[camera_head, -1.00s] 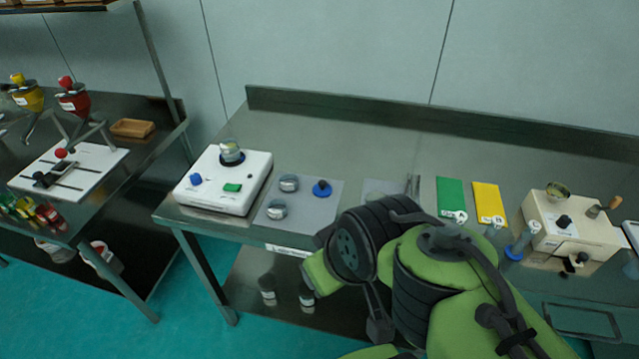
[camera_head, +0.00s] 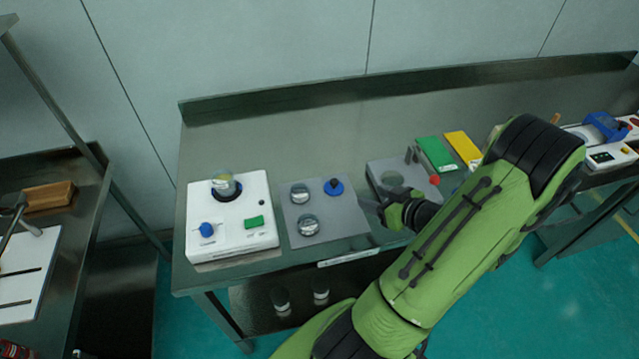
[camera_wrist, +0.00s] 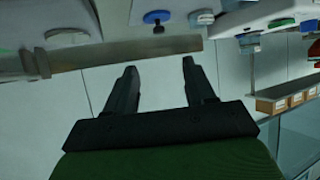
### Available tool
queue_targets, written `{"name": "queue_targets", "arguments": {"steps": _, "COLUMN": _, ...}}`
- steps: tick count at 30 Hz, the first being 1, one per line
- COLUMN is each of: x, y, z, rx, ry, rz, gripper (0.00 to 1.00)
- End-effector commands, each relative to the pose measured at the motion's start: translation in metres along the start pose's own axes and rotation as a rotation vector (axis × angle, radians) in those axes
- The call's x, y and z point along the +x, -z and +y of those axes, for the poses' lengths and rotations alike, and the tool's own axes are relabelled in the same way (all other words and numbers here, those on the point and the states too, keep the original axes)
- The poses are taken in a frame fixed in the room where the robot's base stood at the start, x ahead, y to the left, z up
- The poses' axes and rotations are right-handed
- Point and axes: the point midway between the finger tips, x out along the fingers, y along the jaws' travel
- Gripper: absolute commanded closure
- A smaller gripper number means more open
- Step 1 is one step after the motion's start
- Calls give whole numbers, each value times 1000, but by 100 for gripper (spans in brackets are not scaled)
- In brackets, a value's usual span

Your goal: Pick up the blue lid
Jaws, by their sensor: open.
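The blue lid (camera_head: 334,187), a flat blue disc with a dark knob, lies on the grey mat (camera_head: 352,220) at its upper right. It also shows in the wrist view (camera_wrist: 158,17) near the top edge, ahead of my fingertips and apart from them. My gripper (camera_head: 371,209) is to the right of the lid and nearer the front edge, over or beside the right part of the mat. In the wrist view its two fingers (camera_wrist: 159,66) are spread with nothing between them.
Two silver round containers (camera_head: 300,194) (camera_head: 308,225) sit left of the lid. A white sieve machine (camera_head: 232,242) with a blue knob stands further left. The bench behind the mat is clear.

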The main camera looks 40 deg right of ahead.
Motion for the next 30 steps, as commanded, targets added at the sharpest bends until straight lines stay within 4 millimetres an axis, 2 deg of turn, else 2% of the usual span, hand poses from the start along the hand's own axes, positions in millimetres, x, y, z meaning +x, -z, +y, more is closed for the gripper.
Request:
{"name": "queue_targets", "arguments": {"steps": 9, "x": 75, "y": 1, "z": -3, "rx": -4, "ry": 10, "rz": 1, "gripper": 46}}
{"name": "queue_targets", "arguments": {"steps": 12, "x": 94, "y": 1, "z": -2, "rx": -4, "ry": 8, "rz": -1, "gripper": 46}}
{"name": "queue_targets", "arguments": {"steps": 17, "x": 112, "y": 2, "z": -3, "rx": -2, "ry": 8, "rz": 0, "gripper": 46}}
{"name": "queue_targets", "arguments": {"steps": 21, "x": 139, "y": 4, "z": -4, "rx": -5, "ry": 10, "rz": 0, "gripper": 46}}
{"name": "queue_targets", "arguments": {"steps": 24, "x": 152, "y": 3, "z": -4, "rx": -4, "ry": 7, "rz": -1, "gripper": 46}}
{"name": "queue_targets", "arguments": {"steps": 30, "x": 156, "y": 2, "z": -3, "rx": -2, "ry": 5, "rz": -1, "gripper": 46}}
